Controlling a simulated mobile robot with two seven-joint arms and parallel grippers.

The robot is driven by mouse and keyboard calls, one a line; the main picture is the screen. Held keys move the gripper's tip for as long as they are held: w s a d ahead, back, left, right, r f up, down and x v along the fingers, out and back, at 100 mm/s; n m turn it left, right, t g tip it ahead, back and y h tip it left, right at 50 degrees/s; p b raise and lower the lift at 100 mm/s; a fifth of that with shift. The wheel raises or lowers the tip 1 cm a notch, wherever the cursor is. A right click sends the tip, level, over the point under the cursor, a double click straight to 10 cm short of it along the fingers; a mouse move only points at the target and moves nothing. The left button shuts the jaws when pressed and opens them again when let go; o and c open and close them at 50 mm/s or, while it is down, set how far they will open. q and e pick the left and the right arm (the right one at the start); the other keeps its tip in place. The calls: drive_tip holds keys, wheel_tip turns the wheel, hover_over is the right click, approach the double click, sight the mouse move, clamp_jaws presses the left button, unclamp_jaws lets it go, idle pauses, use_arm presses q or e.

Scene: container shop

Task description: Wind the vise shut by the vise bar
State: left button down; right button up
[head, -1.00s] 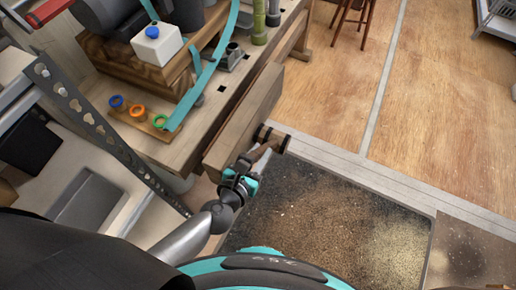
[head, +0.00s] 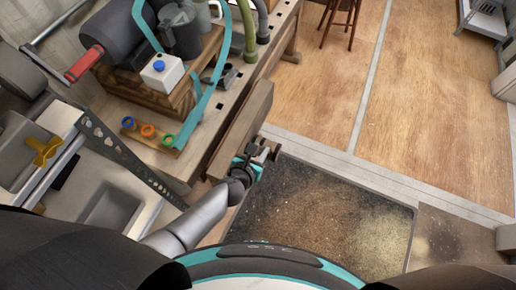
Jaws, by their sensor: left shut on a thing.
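The vise's long wooden jaw (head: 240,130) runs along the front edge of the workbench (head: 196,150). The vise bar (head: 272,150) sticks out at the outer face of this jaw, and only a short part of it shows. My left gripper (head: 257,161) is at the bar, just outside the jaw, and is shut on it. The gripper hides most of the bar and the screw behind it. How wide the gap is between jaw and bench cannot be told. My right gripper is not in view.
A perforated metal strip (head: 120,155) lies left of my arm. A dark speckled mat (head: 320,215) covers the floor at right.

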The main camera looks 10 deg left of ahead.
use_arm(q)
drive_tip(key=shift+w+d+r+p, duration=0.1)
drive_tip(key=shift+d+p, duration=0.2)
drive_tip(key=shift+p, duration=0.15)
drive_tip(key=c, duration=0.7)
unclamp_jaws()
drive_tip(key=shift+s+a+r+p, duration=0.15)
drive_tip(key=shift+s+r+p, duration=0.15)
drive_tip(key=shift+p, duration=0.05)
drive_tip(key=shift+p+v, duration=3.25)
drive_tip(key=shift+v, duration=3.95)
